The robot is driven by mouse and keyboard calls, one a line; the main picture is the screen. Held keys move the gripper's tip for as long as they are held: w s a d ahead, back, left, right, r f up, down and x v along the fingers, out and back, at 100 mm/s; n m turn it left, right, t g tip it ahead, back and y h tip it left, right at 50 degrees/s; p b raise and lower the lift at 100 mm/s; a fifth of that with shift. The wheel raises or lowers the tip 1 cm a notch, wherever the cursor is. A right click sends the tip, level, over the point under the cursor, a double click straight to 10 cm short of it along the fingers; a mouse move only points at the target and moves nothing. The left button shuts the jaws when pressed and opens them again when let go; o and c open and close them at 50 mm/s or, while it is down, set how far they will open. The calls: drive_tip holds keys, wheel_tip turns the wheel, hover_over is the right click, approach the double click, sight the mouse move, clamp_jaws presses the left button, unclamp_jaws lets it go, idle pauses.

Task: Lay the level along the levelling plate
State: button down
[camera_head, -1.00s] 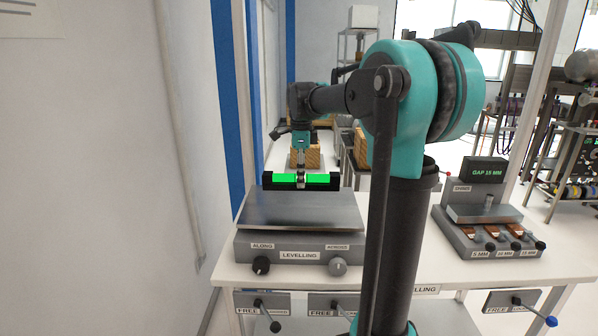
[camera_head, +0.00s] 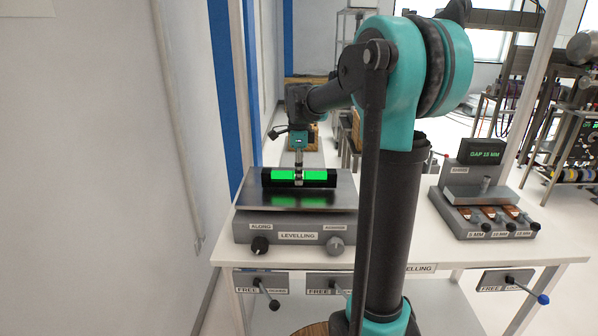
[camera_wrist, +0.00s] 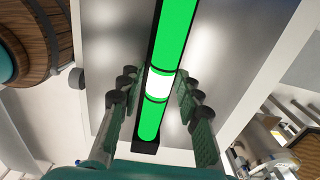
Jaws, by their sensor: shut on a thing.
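The level is a black bar with a bright green vial (camera_head: 285,175). It lies left to right over the levelling plate (camera_head: 300,202), a grey metal slab on the levelling unit. My gripper (camera_head: 299,176) comes down from above and is shut on the middle of the level. In the wrist view the level (camera_wrist: 168,50) runs between the two fingers of my gripper (camera_wrist: 157,95), with a white bubble near the middle of the green. The plate (camera_wrist: 228,45) lies behind it. I cannot tell whether the level's underside touches the plate.
The levelling unit has an ALONG knob (camera_head: 260,245) and an ACROSS knob (camera_head: 336,246) at its front. A shim stand (camera_head: 488,205) with a "GAP 15 MM" display stands at the right of the table. A wall is close on the left. Lever handles (camera_head: 273,302) hang below the table's front edge.

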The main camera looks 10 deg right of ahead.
drive_tip(key=shift+f, duration=0.5)
idle(0.4)
drive_tip(key=c, duration=1)
unclamp_jaws()
